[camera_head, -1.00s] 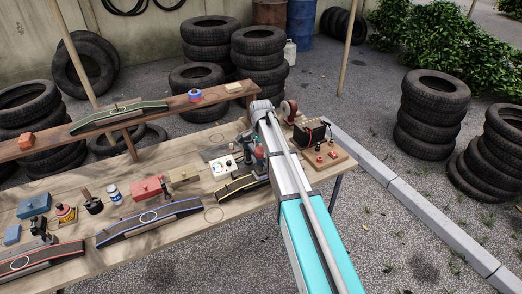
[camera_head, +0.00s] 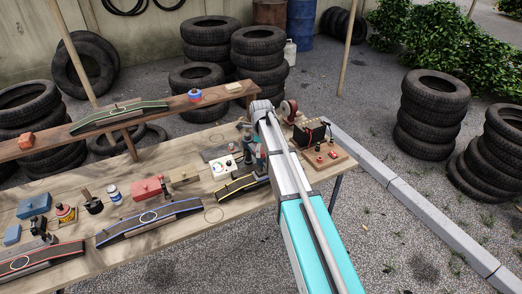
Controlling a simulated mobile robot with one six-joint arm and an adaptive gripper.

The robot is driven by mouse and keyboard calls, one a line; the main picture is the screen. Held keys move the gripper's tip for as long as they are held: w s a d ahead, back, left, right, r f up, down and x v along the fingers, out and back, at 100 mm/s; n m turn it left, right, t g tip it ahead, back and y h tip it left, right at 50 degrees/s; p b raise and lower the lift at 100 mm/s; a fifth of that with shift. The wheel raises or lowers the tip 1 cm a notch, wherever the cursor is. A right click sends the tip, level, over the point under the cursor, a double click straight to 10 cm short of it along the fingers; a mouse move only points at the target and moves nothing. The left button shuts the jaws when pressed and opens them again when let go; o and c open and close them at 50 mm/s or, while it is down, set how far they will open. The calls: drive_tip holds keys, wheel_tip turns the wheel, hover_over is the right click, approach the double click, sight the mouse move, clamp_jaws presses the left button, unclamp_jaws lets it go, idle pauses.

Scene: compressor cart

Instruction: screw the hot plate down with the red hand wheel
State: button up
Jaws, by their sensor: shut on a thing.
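My gripper (camera_head: 247,143) is small and mostly hidden behind my own arm, just left of the arm's far end. It is over the right part of the bench, above the clamp on the yellow-edged tyre section (camera_head: 238,187). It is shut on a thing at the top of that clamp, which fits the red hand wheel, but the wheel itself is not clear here. The hot plate cannot be made out under the gripper and arm. A white box with knobs (camera_head: 223,168) stands just left of the clamp.
The wooden bench (camera_head: 75,185) carries a blue-edged tyre section (camera_head: 150,217), a red box (camera_head: 147,188) and a blue box (camera_head: 33,205). A raised shelf (camera_head: 165,108) runs behind.

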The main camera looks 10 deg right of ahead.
drive_tip(key=shift+m, duration=1.3)
drive_tip(key=o, duration=1)
drive_tip(key=shift+n, duration=0.4)
